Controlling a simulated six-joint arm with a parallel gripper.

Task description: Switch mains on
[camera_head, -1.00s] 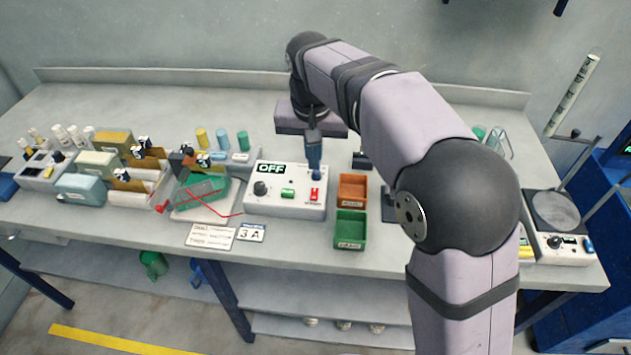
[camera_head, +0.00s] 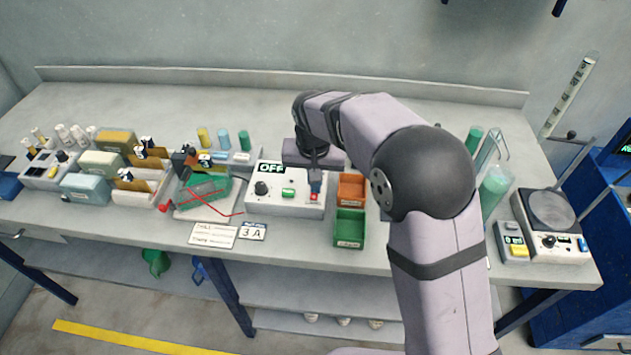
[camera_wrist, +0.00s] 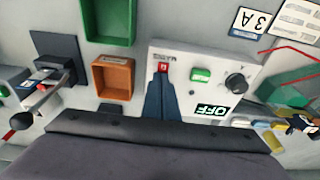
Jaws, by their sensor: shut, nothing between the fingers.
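The white power supply box (camera_head: 270,207) stands on the bench, and its display (camera_head: 271,168) reads OFF. It has a black knob (camera_head: 261,188), a green button (camera_head: 288,193) and a red mains switch (camera_head: 314,197) at its right end. In the wrist view the box (camera_wrist: 212,62) shows upside down, with the red switch (camera_wrist: 163,68) just beyond my fingertips. My gripper (camera_head: 315,190) is shut and empty, pointing down at the red switch. In the wrist view my gripper (camera_wrist: 161,80) partly covers the switch, and I cannot tell whether it touches.
An orange bin (camera_head: 352,189) and a green bin (camera_head: 349,228) stand close to the right of the box. A green tray with red wires (camera_head: 203,193) lies to the left. Label cards (camera_head: 213,235) lie in front. A hotplate stand (camera_head: 550,212) is far right.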

